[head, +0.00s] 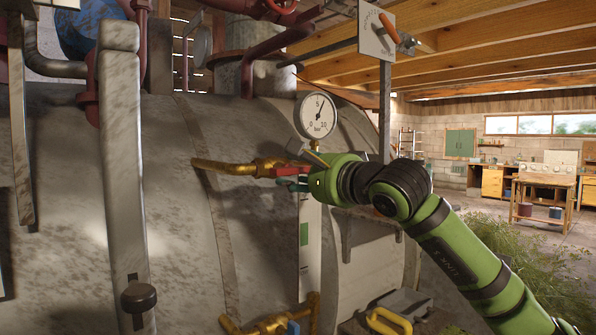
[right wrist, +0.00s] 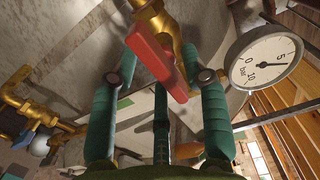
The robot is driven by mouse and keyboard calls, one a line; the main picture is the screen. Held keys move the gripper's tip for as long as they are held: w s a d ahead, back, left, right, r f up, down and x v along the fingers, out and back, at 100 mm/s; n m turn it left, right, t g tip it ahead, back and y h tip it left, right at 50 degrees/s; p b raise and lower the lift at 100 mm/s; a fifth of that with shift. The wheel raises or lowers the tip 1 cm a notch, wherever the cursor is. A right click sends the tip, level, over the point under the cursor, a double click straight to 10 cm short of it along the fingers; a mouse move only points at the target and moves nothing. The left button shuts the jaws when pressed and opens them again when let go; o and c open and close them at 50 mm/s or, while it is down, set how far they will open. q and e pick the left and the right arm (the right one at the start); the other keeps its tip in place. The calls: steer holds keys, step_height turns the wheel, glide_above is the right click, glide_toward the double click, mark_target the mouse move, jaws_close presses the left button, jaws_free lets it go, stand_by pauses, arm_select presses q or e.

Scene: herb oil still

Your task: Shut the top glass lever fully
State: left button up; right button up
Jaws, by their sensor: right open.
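The top glass lever (head: 284,170) is a red handle on a brass valve (head: 240,167) on the side of the grey tank. In the right wrist view the red lever (right wrist: 156,66) slants from the brass valve body (right wrist: 155,22) down and right. My right gripper (head: 298,178) is at the lever, and its teal fingers (right wrist: 160,58) stand open on either side of it. I cannot tell whether either finger touches it. In the head view the gripper hides part of the lever. My left gripper is not in view.
A pressure gauge (head: 316,115) stands just above the gripper, close beside the right finger in the wrist view. Below is another brass valve (head: 262,325) with a blue lever (head: 293,327). A grey upright bar (head: 122,170) stands at left. The room at right is open.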

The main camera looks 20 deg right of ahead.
jaws_close()
steer(key=shift+f, duration=0.1)
steer(key=m+b, duration=0.4)
steer(key=m, duration=0.2)
steer(key=m+b, duration=0.3)
steer(key=m, duration=0.3)
steer(key=shift+s+a+b, duration=0.1)
steer(key=shift+a+b, duration=0.1)
steer(key=shift+b, duration=0.15)
steer(key=m, duration=0.2)
steer(key=m+b, duration=0.1)
steer(key=m, duration=0.1)
steer(key=m+b, duration=0.1)
steer(key=m, duration=0.1)
steer(key=shift+r, duration=0.3)
steer(key=shift+m, duration=0.3)
